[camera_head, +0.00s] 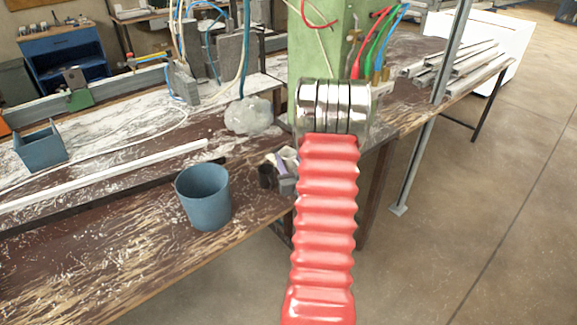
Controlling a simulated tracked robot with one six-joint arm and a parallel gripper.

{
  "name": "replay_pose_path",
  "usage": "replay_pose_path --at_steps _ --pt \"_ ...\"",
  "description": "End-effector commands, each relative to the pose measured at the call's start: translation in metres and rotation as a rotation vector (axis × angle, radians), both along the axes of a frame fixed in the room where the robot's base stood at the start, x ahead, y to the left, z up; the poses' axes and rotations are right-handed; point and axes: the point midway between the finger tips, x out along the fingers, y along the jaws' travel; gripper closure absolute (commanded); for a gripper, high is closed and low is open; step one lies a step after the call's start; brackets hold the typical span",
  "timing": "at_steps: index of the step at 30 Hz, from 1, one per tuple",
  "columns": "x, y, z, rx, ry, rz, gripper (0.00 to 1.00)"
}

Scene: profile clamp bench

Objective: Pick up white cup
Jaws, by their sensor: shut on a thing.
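I make out no white cup in the head camera view. A blue-grey round bin or cup (203,200) stands upright and open-topped near the front edge of the bench. A crumpled, translucent whitish lump (248,117) lies farther back on the bench. My gripper is not visible in this view. A red ribbed sleeve topped by shiny metal rings rises in the foreground and hides part of the bench's right end.
The worn wooden bench (110,270) has free room at its front left. A white profile bar (110,172) lies across it. A green column (318,45) with cables and a grey upright post (424,125) stand behind. Open floor (480,220) lies right.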

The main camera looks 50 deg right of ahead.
Motion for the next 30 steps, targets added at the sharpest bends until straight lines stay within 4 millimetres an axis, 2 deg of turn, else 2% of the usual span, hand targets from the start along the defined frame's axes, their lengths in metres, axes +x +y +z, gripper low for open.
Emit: replay_pose_path --at_steps 1,6,13,30 --pt "0.000 0.000 0.010 -0.005 -0.003 0.000 0.84" --pt "0.000 0.000 0.033 -0.004 -0.002 0.000 0.84" --pt "0.000 0.000 0.055 -0.002 -0.001 0.000 0.84" --pt "0.000 0.000 0.059 0.000 0.000 0.000 0.84"
